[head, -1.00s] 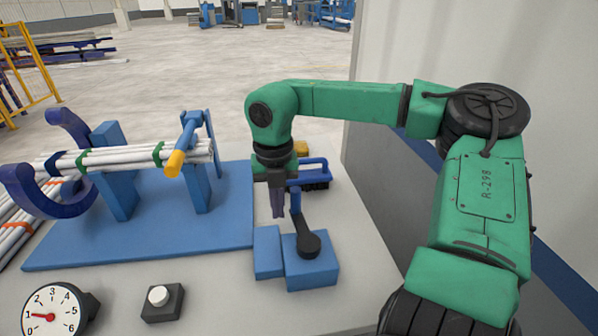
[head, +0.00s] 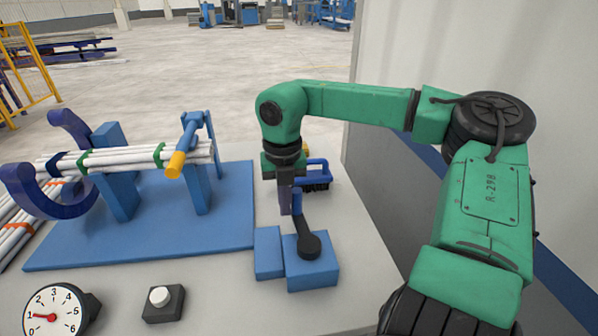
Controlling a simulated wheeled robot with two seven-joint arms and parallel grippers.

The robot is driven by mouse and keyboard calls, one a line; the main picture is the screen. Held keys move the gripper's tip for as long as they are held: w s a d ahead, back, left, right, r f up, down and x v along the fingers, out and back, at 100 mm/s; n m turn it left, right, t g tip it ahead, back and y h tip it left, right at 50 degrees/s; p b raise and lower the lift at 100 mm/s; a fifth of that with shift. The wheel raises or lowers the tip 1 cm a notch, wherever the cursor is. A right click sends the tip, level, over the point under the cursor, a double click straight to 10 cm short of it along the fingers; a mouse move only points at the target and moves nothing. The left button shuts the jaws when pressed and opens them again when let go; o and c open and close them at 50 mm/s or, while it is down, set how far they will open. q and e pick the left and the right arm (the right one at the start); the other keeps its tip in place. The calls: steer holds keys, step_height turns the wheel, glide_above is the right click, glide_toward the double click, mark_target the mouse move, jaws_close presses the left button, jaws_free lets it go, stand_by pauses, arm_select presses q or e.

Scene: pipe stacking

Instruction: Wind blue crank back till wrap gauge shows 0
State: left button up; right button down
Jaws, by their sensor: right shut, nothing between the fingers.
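The crank is a black arm on a blue block (head: 311,272), with an upright blue handle (head: 297,206). My right gripper (head: 285,208) points down with its fingers shut and empty, just left of the handle; I cannot tell whether they touch. The wrap gauge (head: 66,302) is a round white dial at the lower left, and its red needle points about at 1. A bundle of white pipes (head: 125,158) with green bands lies across the blue stand (head: 118,190). My left gripper is not in view.
A blue lever with a yellow grip (head: 176,165) rises at the pipes' right end. A black box with a white button (head: 159,296) sits at the front. A blue-handled brush (head: 316,178) lies behind the crank. A pale wall stands at the right.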

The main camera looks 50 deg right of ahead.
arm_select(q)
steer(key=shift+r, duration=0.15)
arm_select(e)
steer(key=shift+s+d, duration=0.15)
steer(key=shift+d, duration=0.5)
steer(key=shift+s+d+r, duration=0.1)
steer(key=shift+s+d, duration=0.2)
steer(key=shift+d, duration=0.25)
steer(key=shift+s+d, duration=0.35)
steer(key=shift+d, duration=0.2)
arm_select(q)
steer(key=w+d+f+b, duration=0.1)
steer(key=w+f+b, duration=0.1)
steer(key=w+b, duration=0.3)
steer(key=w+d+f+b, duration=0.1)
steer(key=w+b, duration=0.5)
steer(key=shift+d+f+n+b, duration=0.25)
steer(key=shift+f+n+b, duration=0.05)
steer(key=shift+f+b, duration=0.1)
arm_select(e)
steer(key=shift+s+d, duration=0.5)
steer(key=shift+s, duration=0.3)
steer(key=shift+s+d, duration=0.45)
steer(key=shift+s, duration=0.4)
steer(key=shift+s+d, duration=0.5)
steer(key=shift+s, duration=0.3)
